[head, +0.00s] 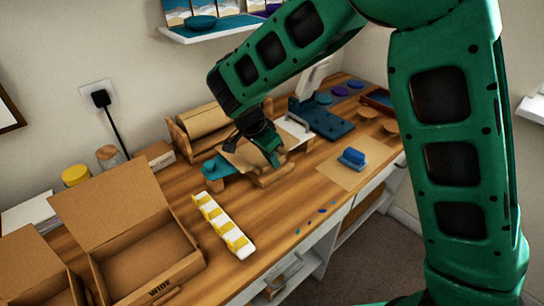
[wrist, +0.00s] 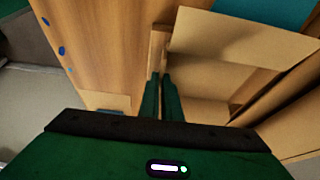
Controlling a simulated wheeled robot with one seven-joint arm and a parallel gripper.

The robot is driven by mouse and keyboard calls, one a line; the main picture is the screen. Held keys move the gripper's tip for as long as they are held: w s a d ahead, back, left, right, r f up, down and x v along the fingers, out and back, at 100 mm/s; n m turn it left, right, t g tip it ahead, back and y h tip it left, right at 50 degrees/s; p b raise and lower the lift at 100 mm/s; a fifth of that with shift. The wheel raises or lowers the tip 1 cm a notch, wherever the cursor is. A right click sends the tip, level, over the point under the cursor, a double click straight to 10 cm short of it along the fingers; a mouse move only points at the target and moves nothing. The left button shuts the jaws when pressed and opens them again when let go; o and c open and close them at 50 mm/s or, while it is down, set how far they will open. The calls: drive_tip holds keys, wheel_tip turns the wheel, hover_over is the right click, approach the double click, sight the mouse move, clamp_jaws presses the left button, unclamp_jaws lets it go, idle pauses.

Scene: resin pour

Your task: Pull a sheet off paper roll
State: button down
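The brown paper roll (head: 205,120) lies in a wooden holder at the back of the bench, against the wall. A brown sheet (head: 240,158) reaches forward from the roll side over a wooden piece (head: 268,177). The sheet (wrist: 235,38) also shows in the wrist view, right of the fingers. My gripper (head: 275,160) is low at the sheet's right front edge. In the wrist view, my gripper's two green fingers (wrist: 162,78) stand close together with a narrow gap, beside the sheet's edge. Whether paper is pinched between them is unclear. My arm hides part of the roll area.
An open cardboard box (head: 150,265) stands at the left front. A yellow and white strip (head: 222,224) lies in front of the gripper. A blue block (head: 352,157) on a brown mat (head: 335,172) and a dark blue stand (head: 322,120) are to the right.

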drive_tip(key=shift+s, duration=0.2)
drive_tip(key=c, duration=2)
unclamp_jaws()
drive_tip(key=shift+d, duration=0.1)
drive_tip(key=shift+r, duration=0.1)
drive_tip(key=v, duration=1)
drive_tip(key=shift+r, duration=0.2)
